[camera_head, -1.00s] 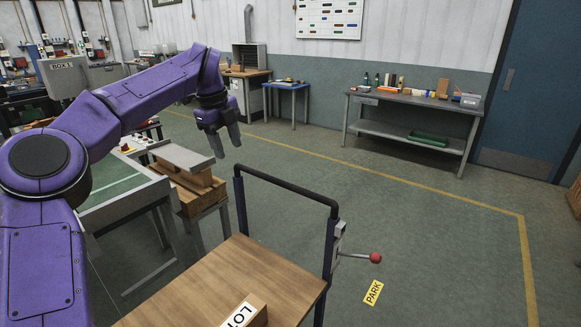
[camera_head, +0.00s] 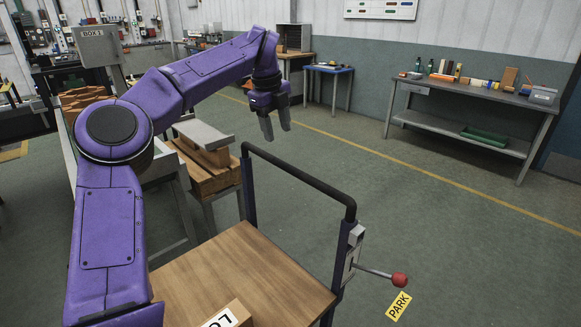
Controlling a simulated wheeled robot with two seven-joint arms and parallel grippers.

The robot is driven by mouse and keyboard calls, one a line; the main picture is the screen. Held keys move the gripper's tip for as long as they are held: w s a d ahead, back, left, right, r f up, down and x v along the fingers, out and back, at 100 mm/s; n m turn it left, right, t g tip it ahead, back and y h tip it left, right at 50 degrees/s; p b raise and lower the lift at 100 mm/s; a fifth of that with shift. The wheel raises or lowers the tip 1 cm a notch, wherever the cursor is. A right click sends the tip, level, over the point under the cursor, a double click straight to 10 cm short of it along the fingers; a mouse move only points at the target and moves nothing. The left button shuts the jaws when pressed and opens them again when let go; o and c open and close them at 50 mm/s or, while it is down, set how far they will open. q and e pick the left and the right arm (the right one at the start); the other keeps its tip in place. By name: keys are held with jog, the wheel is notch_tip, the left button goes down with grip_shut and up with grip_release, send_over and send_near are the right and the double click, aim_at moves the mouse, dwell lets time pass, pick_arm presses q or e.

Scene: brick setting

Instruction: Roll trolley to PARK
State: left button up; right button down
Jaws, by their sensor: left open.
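The trolley has a wooden deck (camera_head: 245,265) and a dark push handle (camera_head: 300,176) on its far side. A lever with a red knob (camera_head: 399,280) sticks out from the handle's right post. A box (camera_head: 236,312) with a partly cut-off label lies on the deck at the bottom edge. The yellow PARK sign (camera_head: 398,305) is on the floor just right of the trolley, below the red knob. My left gripper (camera_head: 276,130) hangs open and empty, fingers down, above and beyond the handle's left end, apart from it. My right gripper is out of view.
A stand with wooden blocks (camera_head: 205,165) is close left of the trolley. A grey workbench (camera_head: 465,125) with bottles and boxes stands at the back right, a small blue table (camera_head: 328,70) further back. The floor between is clear.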

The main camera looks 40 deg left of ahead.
aim_at(285, 163)
pick_arm(q)
jog(key=f, duration=0.3)
jog(key=w+f, duration=0.1)
jog(key=f, duration=0.3)
jog(key=w+f, duration=0.1)
jog(key=f, duration=0.3)
jog(key=shift+w+d+p, duration=0.1)
jog(key=shift+w+p, duration=0.15)
jog(key=shift+p, duration=0.05)
grip_shut()
